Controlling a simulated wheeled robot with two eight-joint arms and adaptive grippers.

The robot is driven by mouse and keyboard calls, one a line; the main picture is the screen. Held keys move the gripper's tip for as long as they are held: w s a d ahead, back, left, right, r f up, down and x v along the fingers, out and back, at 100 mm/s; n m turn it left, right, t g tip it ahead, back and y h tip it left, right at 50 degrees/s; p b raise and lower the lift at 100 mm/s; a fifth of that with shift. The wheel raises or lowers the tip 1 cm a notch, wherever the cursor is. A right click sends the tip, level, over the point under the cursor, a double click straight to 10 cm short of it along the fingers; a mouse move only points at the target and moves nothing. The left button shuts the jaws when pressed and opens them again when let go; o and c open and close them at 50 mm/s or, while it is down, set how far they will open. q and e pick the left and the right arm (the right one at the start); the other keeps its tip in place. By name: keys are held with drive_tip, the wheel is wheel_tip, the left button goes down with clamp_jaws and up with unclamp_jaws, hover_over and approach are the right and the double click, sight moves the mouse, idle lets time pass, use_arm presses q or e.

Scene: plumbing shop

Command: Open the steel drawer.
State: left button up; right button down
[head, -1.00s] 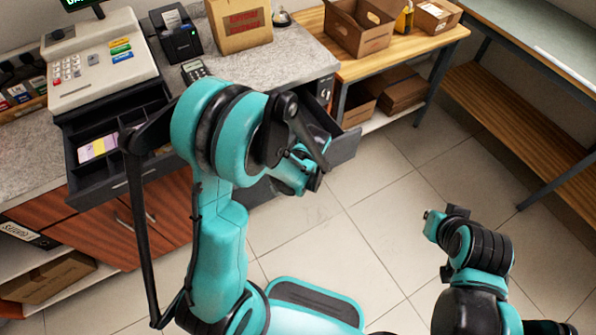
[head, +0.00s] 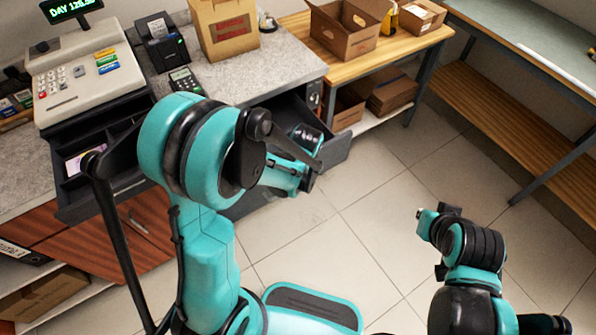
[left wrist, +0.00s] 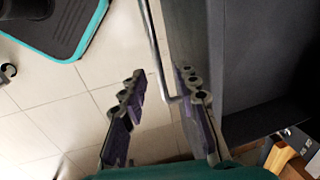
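The steel drawer (head: 336,152) is a dark grey drawer standing out from under the counter's right end in the head view, partly hidden by my left arm. Its interior shows behind the arm. In the left wrist view the grey drawer (left wrist: 265,60) fills the right side, with its thin metal bar handle (left wrist: 155,50) along the front. My left gripper (left wrist: 160,112) is open, its fingers apart near the end of the handle. I cannot tell whether they touch it. My right arm is at the lower right of the head view; its fingers do not show.
A cash register (head: 82,70) with an open till drawer stands on the counter at left. A card terminal (head: 184,80) and cardboard box (head: 226,28) stand beside it. A wooden bench (head: 400,52) and metal-legged table (head: 520,40) stand at right. The tiled floor (head: 385,215) is clear.

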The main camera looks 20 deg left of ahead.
use_arm(q)
wheel_tip(320, 180, up, 10)
drive_tip(key=s+d, duration=0.1)
drive_tip(key=shift+s+d+f, duration=0.15)
drive_tip(key=shift+d+f, duration=0.05)
idle(0.4)
drive_tip(key=s+a+r+n+t+h, duration=0.1)
drive_tip(key=s+a+r+n+t, duration=0.2)
drive_tip(key=s+r+n+t, duration=0.2)
drive_tip(key=s+r+n, duration=0.3)
drive_tip(key=s, duration=0.1)
drive_tip(key=shift+s+a+t+h, duration=0.15)
drive_tip(key=shift+a+t+h, duration=0.15)
drive_tip(key=shift+a+t, duration=0.1)
